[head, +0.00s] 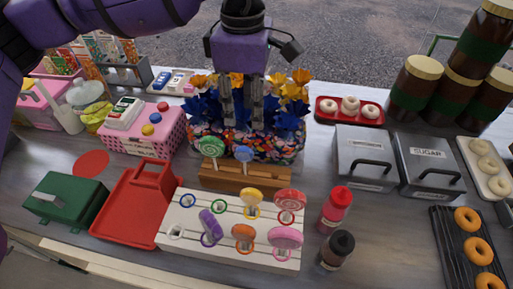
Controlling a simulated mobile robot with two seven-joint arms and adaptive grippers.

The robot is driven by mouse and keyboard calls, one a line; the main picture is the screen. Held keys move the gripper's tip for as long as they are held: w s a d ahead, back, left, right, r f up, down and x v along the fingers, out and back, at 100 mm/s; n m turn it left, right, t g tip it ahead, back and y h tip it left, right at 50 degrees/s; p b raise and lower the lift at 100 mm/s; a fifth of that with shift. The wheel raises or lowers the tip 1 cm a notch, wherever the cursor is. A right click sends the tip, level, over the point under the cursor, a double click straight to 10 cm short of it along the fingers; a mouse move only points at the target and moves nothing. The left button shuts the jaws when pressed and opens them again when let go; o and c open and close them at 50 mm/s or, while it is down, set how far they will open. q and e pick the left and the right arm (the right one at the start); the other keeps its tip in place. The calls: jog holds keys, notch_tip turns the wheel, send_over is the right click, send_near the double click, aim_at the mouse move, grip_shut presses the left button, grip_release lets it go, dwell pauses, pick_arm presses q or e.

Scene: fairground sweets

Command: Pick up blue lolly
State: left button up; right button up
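The blue lolly (244,154) is a small blue disc standing upright at the wooden stand (258,178), beside a green lolly (212,147). My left gripper (242,124) points down from the top of the head view. Its two grey fingers are apart, with blue and yellow flowers showing between them. The fingertips appear just above the blue lolly in the picture; how far they are from it in depth is hard to tell. Nothing shows between the fingers as held. My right gripper is not in view.
A white slatted rack (190,260) in front holds purple, yellow, orange, red and pink lollies. Blue and yellow paper flowers (290,115) stand behind the stand. A red bottle (336,210) and a dark bottle (337,250) stand right. Grey SUGAR bins (428,160) are further right.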

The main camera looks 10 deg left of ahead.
aim_at(243, 147)
pick_arm(q)
jog(key=f, duration=0.1)
jog(key=s+f, duration=0.1)
jog(key=s+f+b, duration=0.1)
jog(key=shift+a, duration=0.3)
notch_tip(243, 147, down, 7)
jog(key=shift+s+r+p, duration=0.1)
jog(key=shift+r+p, duration=0.05)
jog(key=shift+p, duration=0.35)
jog(key=shift+f, duration=0.45)
grip_shut()
